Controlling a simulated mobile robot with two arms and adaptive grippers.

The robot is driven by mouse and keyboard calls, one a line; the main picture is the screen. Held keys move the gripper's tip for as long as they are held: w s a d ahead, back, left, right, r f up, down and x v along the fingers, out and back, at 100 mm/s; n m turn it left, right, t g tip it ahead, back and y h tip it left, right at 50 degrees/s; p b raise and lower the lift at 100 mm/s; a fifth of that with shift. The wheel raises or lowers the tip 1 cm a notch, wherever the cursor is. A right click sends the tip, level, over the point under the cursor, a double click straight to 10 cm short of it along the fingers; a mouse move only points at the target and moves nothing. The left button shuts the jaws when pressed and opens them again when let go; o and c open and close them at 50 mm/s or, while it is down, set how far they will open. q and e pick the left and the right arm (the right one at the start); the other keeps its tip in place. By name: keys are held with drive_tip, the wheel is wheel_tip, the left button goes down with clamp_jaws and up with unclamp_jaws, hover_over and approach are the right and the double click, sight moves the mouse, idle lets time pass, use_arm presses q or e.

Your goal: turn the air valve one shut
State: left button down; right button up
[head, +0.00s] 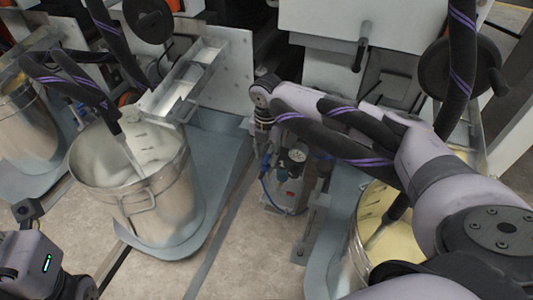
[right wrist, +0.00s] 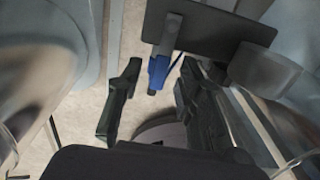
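A small blue valve handle (right wrist: 158,72) shows in the right wrist view under a dark flat plate. It is in line with the gap between the two dark fingers of my right gripper (right wrist: 160,66), which are apart with nothing held. I cannot tell how far beyond the fingertips it lies. In the head view, my right gripper (head: 264,142) points down beside a small assembly with a round gauge (head: 298,155), near a blue part (head: 266,162). Part of my left arm's end (head: 42,262) shows at the lower left; its fingers cannot be made out.
A steel bucket (head: 165,205) of whitish liquid stands left of the assembly. Another bucket of yellowish liquid (head: 380,215) stands at right, partly behind my right arm. Dark handwheels (head: 150,18) and hoses are above. Bare floor (head: 245,240) lies between the grey bases.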

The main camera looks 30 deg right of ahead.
drive_tip(key=shift+c, duration=0.4)
clamp_jaws()
idle(0.4)
